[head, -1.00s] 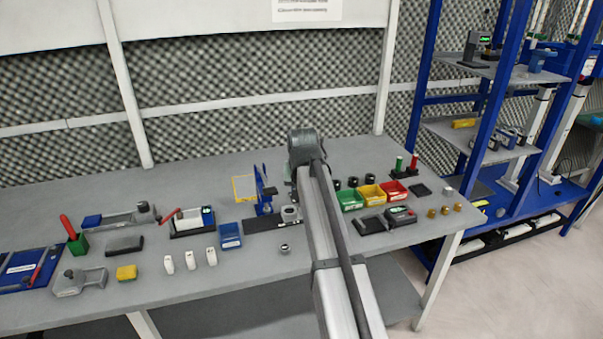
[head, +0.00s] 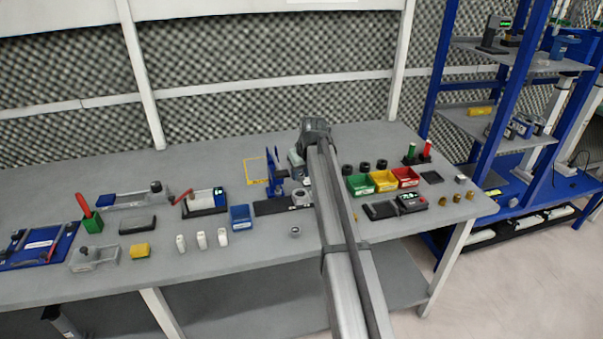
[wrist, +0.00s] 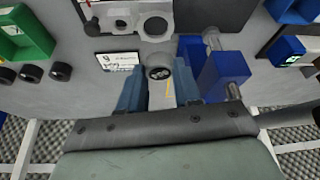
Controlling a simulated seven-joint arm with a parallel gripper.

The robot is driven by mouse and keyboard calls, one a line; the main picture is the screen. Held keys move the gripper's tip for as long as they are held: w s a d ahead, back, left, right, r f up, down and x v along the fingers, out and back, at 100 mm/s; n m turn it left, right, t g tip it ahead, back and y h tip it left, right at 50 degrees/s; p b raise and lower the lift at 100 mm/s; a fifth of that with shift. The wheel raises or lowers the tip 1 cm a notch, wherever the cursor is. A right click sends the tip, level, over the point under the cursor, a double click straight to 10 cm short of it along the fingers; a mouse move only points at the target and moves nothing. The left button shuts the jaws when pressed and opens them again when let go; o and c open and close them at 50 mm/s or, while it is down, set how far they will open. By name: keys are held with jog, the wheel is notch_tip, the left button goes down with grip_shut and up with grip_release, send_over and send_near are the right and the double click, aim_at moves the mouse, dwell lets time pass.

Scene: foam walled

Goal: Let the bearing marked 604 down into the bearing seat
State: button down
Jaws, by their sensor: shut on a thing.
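In the wrist view the bearing (wrist: 158,72), a small round grey piece with dark marks on its face, sits between the fingertips of my gripper (wrist: 160,77). The marks are too small to read surely. My gripper is shut on it. A grey block with a dark round opening (wrist: 155,27), which looks like the bearing seat, lies just beyond the fingertips, apart from the bearing in the picture. In the head view the likely seat is the grey block (head: 301,198) left of my arm. The arm hides the fingertips and bearing there.
A blue upright fixture (head: 275,181) stands close to the left of the seat; in the wrist view it is right of the fingers (wrist: 228,75). Green (head: 360,186), yellow and red bins stand to the right. A small ring (head: 295,232) lies in front.

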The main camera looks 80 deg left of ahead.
jog(key=shift+f, duration=0.1)
dwell(0.3)
jog(key=shift+f, duration=2.8)
jog(key=c, duration=0.7)
grip_release()
jog(key=v, duration=1.3)
jog(key=shift+r, duration=0.4)
jog(key=shift+d, duration=0.1)
jog(key=shift+w, duration=0.1)
